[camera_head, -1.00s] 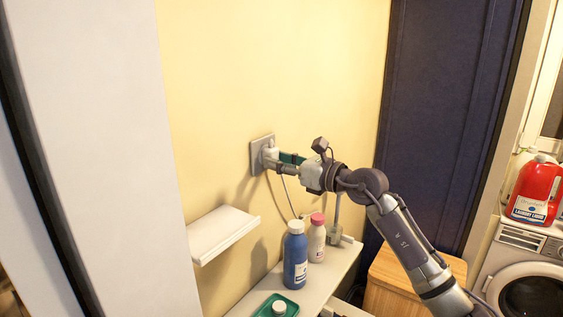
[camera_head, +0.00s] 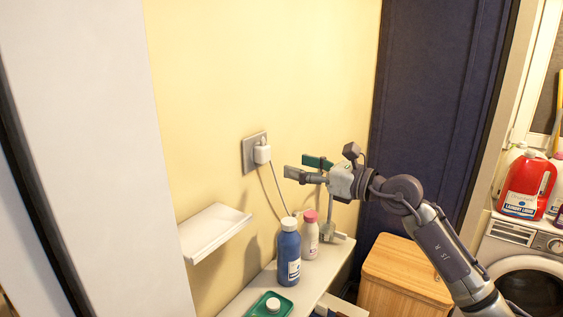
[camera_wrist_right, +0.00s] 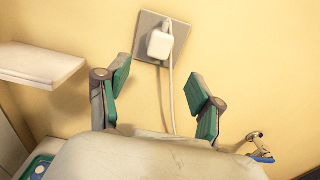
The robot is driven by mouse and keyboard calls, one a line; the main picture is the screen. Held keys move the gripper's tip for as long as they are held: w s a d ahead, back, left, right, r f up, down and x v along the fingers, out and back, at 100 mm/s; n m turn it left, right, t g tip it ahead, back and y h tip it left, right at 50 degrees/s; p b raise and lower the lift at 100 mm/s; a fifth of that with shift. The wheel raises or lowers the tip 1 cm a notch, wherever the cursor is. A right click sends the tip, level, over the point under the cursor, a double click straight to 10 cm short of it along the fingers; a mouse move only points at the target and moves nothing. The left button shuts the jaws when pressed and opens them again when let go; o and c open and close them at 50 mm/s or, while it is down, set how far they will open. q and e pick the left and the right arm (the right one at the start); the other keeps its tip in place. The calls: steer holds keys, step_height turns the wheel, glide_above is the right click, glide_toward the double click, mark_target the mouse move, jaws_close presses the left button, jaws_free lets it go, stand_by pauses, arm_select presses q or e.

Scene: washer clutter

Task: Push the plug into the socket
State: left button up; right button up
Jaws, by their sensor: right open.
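The white plug (camera_head: 262,153) sits at the grey socket plate (camera_head: 248,155) on the yellow wall, with its white cord hanging down. In the right wrist view the plug (camera_wrist_right: 160,44) is against the socket plate (camera_wrist_right: 146,24), ahead of the fingers. I cannot tell how deep it is seated. My right gripper (camera_head: 304,168) is open and empty, to the right of the plug and apart from it. In the right wrist view its green-padded fingers (camera_wrist_right: 158,92) are spread wide, with the cord showing between them. My left gripper is not in view.
A white wall shelf (camera_head: 214,231) is left below the socket. A blue bottle (camera_head: 288,256), a pink-capped bottle (camera_head: 310,238) and a green tray (camera_head: 255,311) stand on a lower shelf. A wooden cabinet (camera_head: 400,280) and a washer (camera_head: 525,270) are at the right.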

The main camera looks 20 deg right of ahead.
steer(key=v, duration=0.4)
steer(key=shift+a+r, duration=0.1)
stand_by(0.3)
